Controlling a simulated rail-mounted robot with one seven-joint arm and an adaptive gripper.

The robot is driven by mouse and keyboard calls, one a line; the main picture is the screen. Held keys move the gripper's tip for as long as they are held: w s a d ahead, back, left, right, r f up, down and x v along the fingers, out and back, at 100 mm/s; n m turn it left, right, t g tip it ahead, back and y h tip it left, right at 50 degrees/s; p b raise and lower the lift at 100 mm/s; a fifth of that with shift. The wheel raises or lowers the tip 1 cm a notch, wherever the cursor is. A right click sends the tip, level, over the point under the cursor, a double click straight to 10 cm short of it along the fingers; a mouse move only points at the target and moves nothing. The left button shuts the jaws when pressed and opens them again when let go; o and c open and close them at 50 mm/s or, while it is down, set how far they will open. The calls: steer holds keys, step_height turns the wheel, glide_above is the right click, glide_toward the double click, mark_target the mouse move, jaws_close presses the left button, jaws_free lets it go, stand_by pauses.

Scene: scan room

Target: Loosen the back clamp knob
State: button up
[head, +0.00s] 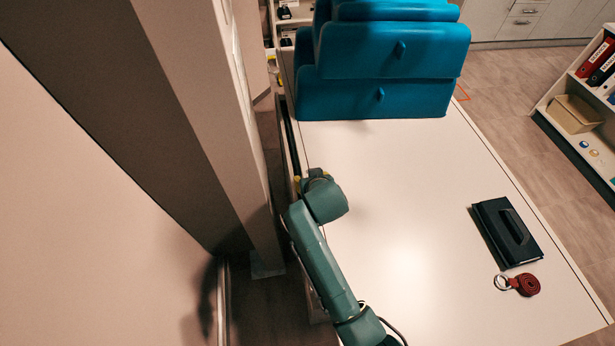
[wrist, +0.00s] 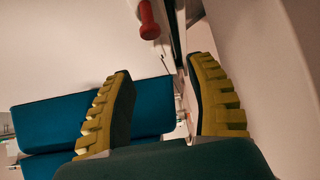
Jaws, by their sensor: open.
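In the head view my arm reaches to the table's left edge, and my wrist hides most of the gripper and any knob there. Only small yellow bits of it show.
Blue padded blocks (head: 385,50) stand at the far end of the white table (head: 400,190). A beige column (head: 200,90) stands close to the left of my arm. The table's middle is clear.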

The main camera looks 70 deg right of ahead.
mark_target(307, 175)
steer(key=b+x, duration=0.1)
steer(key=x, duration=0.6)
steer(key=shift+f, duration=0.1)
jaws_close()
